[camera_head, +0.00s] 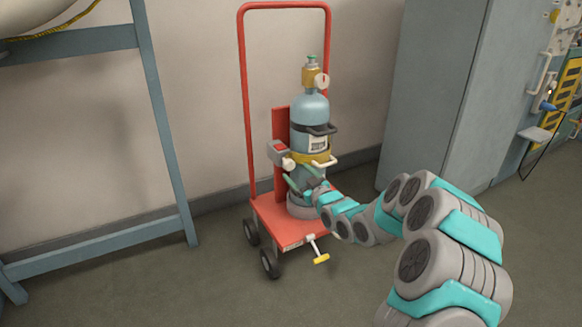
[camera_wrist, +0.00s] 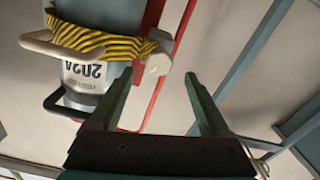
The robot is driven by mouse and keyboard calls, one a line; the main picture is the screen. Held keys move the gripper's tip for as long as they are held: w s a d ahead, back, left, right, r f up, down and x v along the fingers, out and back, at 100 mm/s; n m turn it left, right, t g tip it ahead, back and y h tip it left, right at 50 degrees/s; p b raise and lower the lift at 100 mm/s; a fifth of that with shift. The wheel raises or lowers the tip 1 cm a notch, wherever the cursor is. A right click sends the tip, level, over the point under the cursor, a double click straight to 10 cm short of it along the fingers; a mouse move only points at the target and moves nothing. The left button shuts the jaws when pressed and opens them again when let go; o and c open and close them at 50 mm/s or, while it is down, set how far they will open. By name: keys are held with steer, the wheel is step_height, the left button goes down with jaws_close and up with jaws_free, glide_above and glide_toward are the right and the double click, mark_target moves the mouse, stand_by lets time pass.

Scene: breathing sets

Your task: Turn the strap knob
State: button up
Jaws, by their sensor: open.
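The strap knob (camera_head: 289,164) is a pale round knob on the left side of the yellow strap (camera_head: 318,159). The strap wraps a blue-grey cylinder (camera_head: 311,110) standing on a red cart. In the wrist view, which looks upside down, the knob (camera_wrist: 158,64) sits beside the yellow-and-black strap (camera_wrist: 92,38). My gripper (camera_head: 295,179) is just below the knob in the head view. In the wrist view my gripper (camera_wrist: 158,75) is open and empty. The knob shows beyond the gap between its fingertips; I cannot tell whether they touch it.
The red cart (camera_head: 262,214) has a tall handle frame and a yellow-ended lever (camera_head: 321,258) at its front. A grey box with a red top (camera_head: 279,149) is beside the knob. A blue-grey rack (camera_head: 155,97) stands left; a grey cabinet (camera_head: 425,95) stands right.

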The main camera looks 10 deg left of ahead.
mark_target(291, 167)
steer(key=x, duration=0.4)
steer(key=shift+w+a, duration=0.15)
steer(key=shift+w, duration=0.1)
steer(key=shift+x, duration=1)
jaws_close()
